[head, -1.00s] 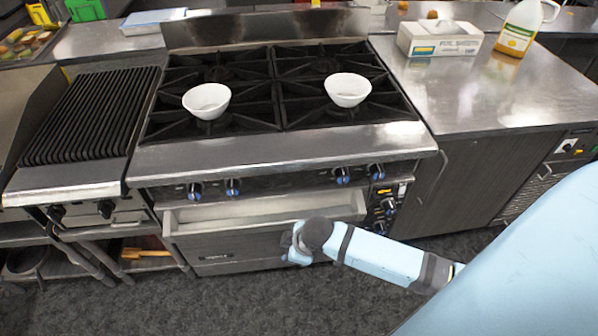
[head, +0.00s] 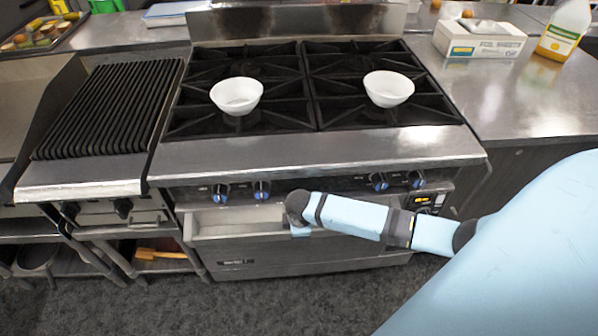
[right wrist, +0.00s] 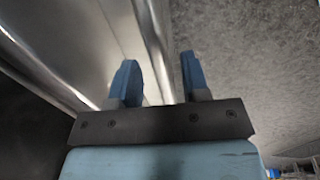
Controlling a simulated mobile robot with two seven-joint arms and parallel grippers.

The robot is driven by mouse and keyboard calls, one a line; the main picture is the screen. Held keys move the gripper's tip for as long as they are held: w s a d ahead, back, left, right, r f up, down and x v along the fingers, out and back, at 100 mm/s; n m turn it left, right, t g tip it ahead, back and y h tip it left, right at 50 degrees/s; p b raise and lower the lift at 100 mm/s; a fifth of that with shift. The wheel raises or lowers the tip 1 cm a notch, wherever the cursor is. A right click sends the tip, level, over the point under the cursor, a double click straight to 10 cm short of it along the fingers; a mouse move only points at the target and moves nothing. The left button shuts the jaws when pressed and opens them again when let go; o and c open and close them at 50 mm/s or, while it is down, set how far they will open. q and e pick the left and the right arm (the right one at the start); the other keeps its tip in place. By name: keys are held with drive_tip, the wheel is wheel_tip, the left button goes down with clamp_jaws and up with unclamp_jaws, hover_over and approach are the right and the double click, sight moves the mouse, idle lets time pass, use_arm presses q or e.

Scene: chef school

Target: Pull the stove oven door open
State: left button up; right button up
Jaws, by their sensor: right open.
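The stove (head: 330,150) stands ahead with its oven door (head: 290,262) partly open. The door's top leans out from the stove front, and a gap shows behind its upper edge. My right arm reaches in from the right across the door's upper part. My right gripper (head: 300,231) is at the door's top edge, mostly hidden by its wrist in the head view. In the right wrist view its two blue fingers (right wrist: 160,80) are apart, with a metal edge (right wrist: 152,45) of what looks like the door running between them. My left gripper is not in view.
Two white bowls (head: 237,95) (head: 389,88) sit on the burners. A grill (head: 112,108) is on the left. A counter on the right holds a tissue box (head: 480,40) and a yellow jug (head: 563,32). The dark floor (head: 290,305) before the door is clear.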

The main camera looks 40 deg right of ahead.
drive_tip(key=shift+w+d+f, duration=0.1)
drive_tip(key=shift+w+f, duration=0.05)
drive_tip(key=shift+f, duration=0.6)
drive_tip(key=shift+w+d+f, duration=0.1)
drive_tip(key=shift+f, duration=0.65)
drive_tip(key=shift+c, duration=0.2)
clamp_jaws()
drive_tip(key=shift+s+a, duration=0.1)
